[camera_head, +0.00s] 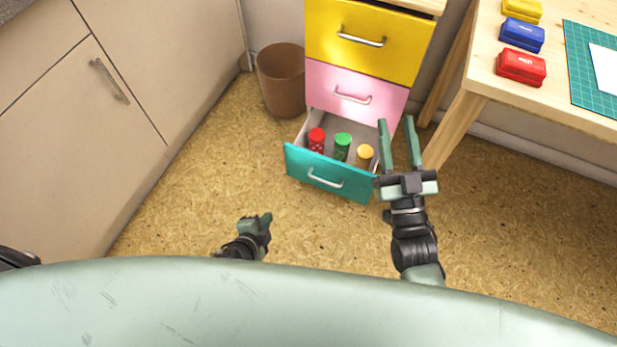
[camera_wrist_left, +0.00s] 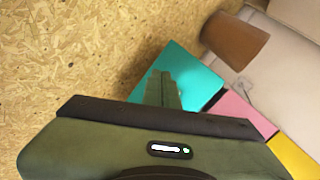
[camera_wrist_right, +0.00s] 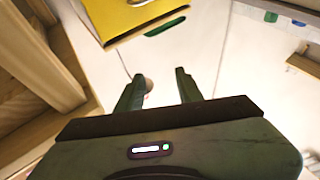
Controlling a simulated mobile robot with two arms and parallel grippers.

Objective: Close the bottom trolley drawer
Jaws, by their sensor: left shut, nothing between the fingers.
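The trolley's teal bottom drawer (camera_head: 300,166) is pulled out, with a silver handle (camera_head: 325,178) on its front. Inside stand a red-topped jar (camera_head: 317,139), a green-topped jar (camera_head: 342,146) and a yellow-topped jar (camera_head: 365,152). My left gripper (camera_head: 264,220) is shut and empty, low in front of the drawer and to its left. In the left wrist view its closed fingers (camera_wrist_left: 160,84) overlap the teal drawer front (camera_wrist_left: 192,75); contact cannot be told. My right gripper (camera_head: 397,122) is open and empty, at the drawer's right end in the head view.
The pink middle drawer (camera_head: 340,80) and yellow top drawer (camera_head: 400,35) look closed. A brown bin (camera_head: 281,85) stands left of the trolley. A wooden table (camera_head: 480,75) with inkpads (camera_head: 521,67) is at right. Cabinets (camera_head: 110,130) line the left. Floor before the drawer is clear.

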